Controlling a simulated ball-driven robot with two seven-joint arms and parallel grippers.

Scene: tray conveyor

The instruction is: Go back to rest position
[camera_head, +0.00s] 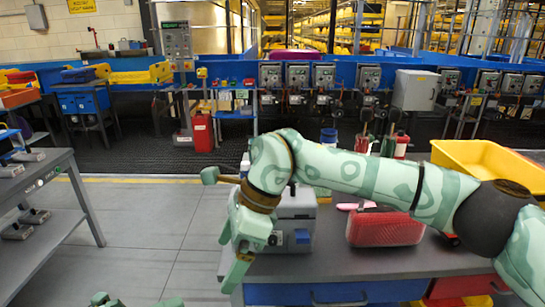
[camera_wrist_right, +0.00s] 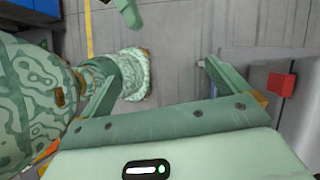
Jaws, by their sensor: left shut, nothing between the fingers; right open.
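My right arm, pale green, crosses the right half of the head view. Its gripper (camera_head: 231,250) hangs at the left front corner of the workbench (camera_head: 350,263). In the right wrist view the two fingers of this gripper (camera_wrist_right: 157,88) stand wide apart with nothing between them, over grey floor. My left gripper (camera_head: 135,302) shows only as green tips at the bottom edge of the head view. It is shut and empty; the rest of it is cut off. It is clear of the bench.
On the bench are a grey box (camera_head: 296,208), a red basket (camera_head: 385,230) and a yellow tray (camera_head: 495,165). A grey table (camera_head: 55,170) stands at the left. Floor between the table and bench is open. Machines line the back.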

